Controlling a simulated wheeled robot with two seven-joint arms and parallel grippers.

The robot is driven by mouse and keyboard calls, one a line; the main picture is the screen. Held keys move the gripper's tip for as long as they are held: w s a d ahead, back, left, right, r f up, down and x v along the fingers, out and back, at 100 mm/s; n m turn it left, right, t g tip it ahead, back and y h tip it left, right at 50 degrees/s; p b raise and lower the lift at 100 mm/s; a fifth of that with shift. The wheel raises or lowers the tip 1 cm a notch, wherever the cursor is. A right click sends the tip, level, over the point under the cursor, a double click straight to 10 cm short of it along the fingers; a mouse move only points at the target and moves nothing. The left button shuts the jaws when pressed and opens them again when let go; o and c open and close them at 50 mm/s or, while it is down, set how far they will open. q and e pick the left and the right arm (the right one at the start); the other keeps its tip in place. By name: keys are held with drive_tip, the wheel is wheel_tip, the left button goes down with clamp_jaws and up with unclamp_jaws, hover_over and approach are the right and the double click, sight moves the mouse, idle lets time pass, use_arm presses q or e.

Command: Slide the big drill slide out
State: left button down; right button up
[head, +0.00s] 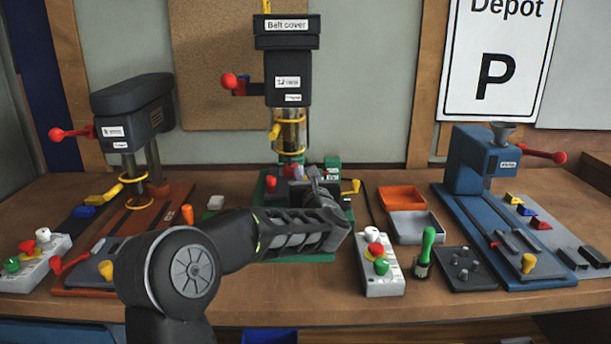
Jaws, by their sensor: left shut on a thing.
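The big drill (288,75) is the tall dark machine in the middle, labelled "Belt cover", with a green base (325,258). Its slide (293,173), with red and grey parts, sits on the base below the spindle. My left gripper (318,183) reaches in over the front of the base and is shut at the right part of the slide. The fingertips are small and partly hidden, so the exact grip point is unclear. My arm covers much of the base's front and left. My right gripper is out of view.
An orange-based drill (133,105) stands left and a blue press (480,160) right. Another control box (30,268) stands far left.

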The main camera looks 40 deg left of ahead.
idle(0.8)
use_arm(q)
drive_tip(key=shift+s+d+f+b, duration=0.2)
drive_tip(key=shift+s+d+b, duration=0.15)
drive_tip(key=shift+b, duration=0.25)
drive_tip(key=b+v, duration=0.4)
drive_tip(key=v, duration=0.1)
drive_tip(key=s+a+b+v, duration=0.1)
drive_tip(key=b+v, duration=0.1)
drive_tip(key=v, duration=0.1)
drive_tip(key=shift+d, duration=0.15)
drive_tip(key=b+v, duration=0.1)
drive_tip(key=v, duration=0.2)
drive_tip(key=b+v, duration=0.2)
drive_tip(key=v, duration=0.1)
drive_tip(key=s+a+b+v, duration=0.1)
drive_tip(key=v, duration=0.2)
drive_tip(key=shift+s+d+r, duration=0.15)
drive_tip(key=shift+s+r, duration=0.05)
drive_tip(key=shift+s, duration=0.05)
drive_tip(key=shift+s+d+b, duration=0.15)
drive_tip(key=shift+s+b, duration=0.1)
drive_tip(key=shift+b, duration=0.05)
drive_tip(key=shift+d, duration=0.1)
